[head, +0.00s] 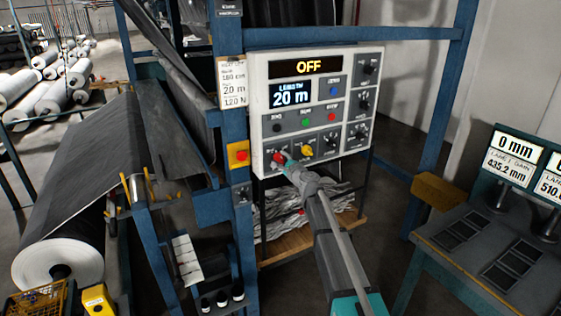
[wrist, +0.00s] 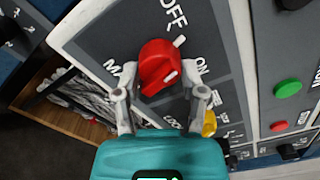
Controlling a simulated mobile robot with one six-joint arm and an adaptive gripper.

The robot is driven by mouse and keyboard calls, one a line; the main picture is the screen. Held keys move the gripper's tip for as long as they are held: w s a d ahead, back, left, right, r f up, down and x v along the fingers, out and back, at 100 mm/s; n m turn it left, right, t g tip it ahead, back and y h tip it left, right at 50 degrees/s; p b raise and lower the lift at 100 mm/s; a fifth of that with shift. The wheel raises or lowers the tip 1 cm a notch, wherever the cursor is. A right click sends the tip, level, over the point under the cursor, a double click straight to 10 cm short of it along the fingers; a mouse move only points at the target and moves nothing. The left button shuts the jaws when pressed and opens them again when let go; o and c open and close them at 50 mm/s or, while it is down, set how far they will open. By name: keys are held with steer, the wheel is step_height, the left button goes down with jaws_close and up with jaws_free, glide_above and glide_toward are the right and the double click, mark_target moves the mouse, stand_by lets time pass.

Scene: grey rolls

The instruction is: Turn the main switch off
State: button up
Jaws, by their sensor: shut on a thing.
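The red main switch knob (head: 277,157) sits at the lower left of the white-framed control panel (head: 256,110). In the wrist view the knob (wrist: 157,62) fills the space between my fingers, with OFF printed above it and ON to its right. One white mark lies on the knob and another at its upper right edge; I cannot tell surely which is the pointer. My gripper (wrist: 160,72) is shut on the knob, one finger on each side; it also reaches the knob in the head view (head: 288,163). The panel's top display (head: 308,66) reads OFF.
A yellow knob (head: 307,150) is close to the right of the red one. A red button on a yellow box (head: 238,154) is on the blue post to the left.

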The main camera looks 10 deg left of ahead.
steer(key=n, duration=0.5)
steer(key=shift+s, duration=0.1)
steer(key=shift+n, duration=0.4)
steer(key=o, duration=1.2)
steer(key=shift+c, duration=0.2)
steer(key=v, duration=1.1)
steer(key=shift+s+d, duration=0.25)
steer(key=shift+s, duration=0.05)
